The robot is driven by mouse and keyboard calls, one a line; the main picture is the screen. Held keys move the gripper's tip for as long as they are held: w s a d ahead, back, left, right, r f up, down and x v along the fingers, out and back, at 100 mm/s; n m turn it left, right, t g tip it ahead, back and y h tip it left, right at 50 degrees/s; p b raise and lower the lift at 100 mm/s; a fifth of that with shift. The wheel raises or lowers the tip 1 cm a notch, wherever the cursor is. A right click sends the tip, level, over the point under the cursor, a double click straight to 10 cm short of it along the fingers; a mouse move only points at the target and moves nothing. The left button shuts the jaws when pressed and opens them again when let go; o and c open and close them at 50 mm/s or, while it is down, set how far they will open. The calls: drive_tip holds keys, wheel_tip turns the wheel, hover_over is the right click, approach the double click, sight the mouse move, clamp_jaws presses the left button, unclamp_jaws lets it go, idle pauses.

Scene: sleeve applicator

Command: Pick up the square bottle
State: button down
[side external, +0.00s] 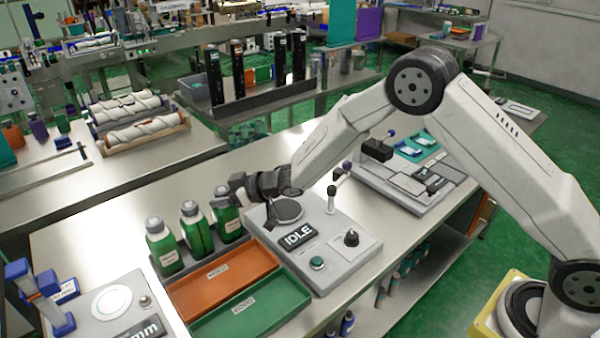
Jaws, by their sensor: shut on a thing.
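Three green bottles with grey caps stand in a row at the left of the machine: a left one (164,252), a middle one (196,231) and a right one (229,225). They look alike, and I cannot tell from this view which one is square. My gripper (223,201) reaches in from the right at the top of the right bottle and is shut on it. The jaws hide much of that bottle's cap. The right bottle is upright beside the middle one, and I cannot tell whether its base touches the surface.
An orange tray (222,283) and a green tray (250,309) lie in front of the bottles. The grey machine with an IDLE display (298,236) and an upright lever (331,200) stands right of them. A device with blue posts (50,297) is at the left.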

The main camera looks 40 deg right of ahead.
drive_tip(key=shift+r, duration=0.15)
idle(0.3)
drive_tip(key=shift+r, duration=0.85)
drive_tip(key=s+d+r, duration=0.3)
drive_tip(key=s+r, duration=0.8)
drive_tip(key=s, duration=0.2)
drive_tip(key=shift+s+d, duration=0.25)
drive_tip(key=shift+d, duration=0.15)
